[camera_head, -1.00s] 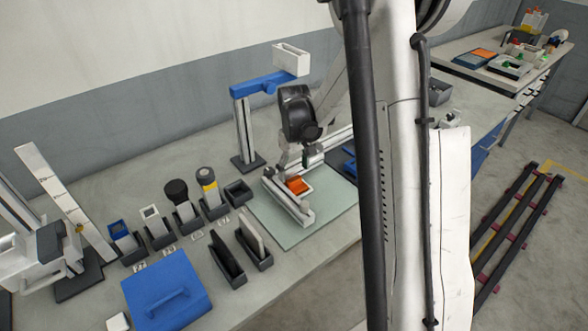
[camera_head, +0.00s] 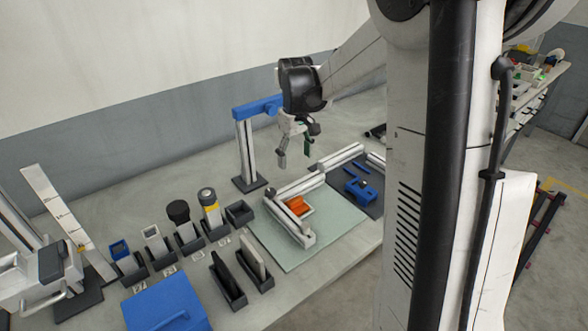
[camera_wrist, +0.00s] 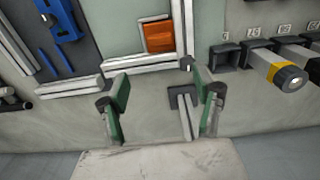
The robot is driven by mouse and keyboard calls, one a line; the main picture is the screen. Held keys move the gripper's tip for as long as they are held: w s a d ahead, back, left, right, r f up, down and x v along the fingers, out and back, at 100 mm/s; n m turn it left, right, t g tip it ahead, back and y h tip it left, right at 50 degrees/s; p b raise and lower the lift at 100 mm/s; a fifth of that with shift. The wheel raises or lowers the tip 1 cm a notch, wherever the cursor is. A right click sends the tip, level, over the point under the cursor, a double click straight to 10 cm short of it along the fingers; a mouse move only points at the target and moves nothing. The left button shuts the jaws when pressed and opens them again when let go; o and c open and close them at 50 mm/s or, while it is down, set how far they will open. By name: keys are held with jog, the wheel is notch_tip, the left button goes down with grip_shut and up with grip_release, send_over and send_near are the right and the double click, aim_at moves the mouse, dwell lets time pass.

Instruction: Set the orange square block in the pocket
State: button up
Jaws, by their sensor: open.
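The orange square block (camera_head: 298,206) sits at the light-coloured pocket (camera_head: 307,211) beside the white rail on the pale green mat. In the wrist view the orange block (camera_wrist: 158,37) lies in the inner corner of the white L-shaped rails, with a pale edge along part of it. I cannot tell whether it is fully seated. My gripper (camera_head: 295,152) is open and empty, above and behind the rails, apart from the block. In the wrist view its two green-padded fingers (camera_wrist: 163,100) are spread wide with nothing between them.
A blue-topped stand (camera_head: 246,140) rises left of my gripper. A row of dark holders (camera_head: 188,238) with tools stands to the left. A blue clamp (camera_head: 361,189) lies on a dark mat at right. The green mat's front (camera_head: 290,255) is clear.

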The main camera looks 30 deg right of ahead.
jog(key=s+a+r+t, duration=0.3)
jog(key=s+a, duration=0.5)
jog(key=s, duration=0.3)
jog(key=s+a+r+m+t, duration=0.1)
jog(key=s+a+r+t, duration=0.3)
jog(key=s+a, duration=0.5)
jog(key=s+r, duration=0.1)
jog(key=s, duration=0.2)
jog(key=shift+a+f, duration=0.1)
notch_tip(320, 180, down, 5)
jog(key=b, duration=0.4)
jog(key=shift+b, duration=0.4)
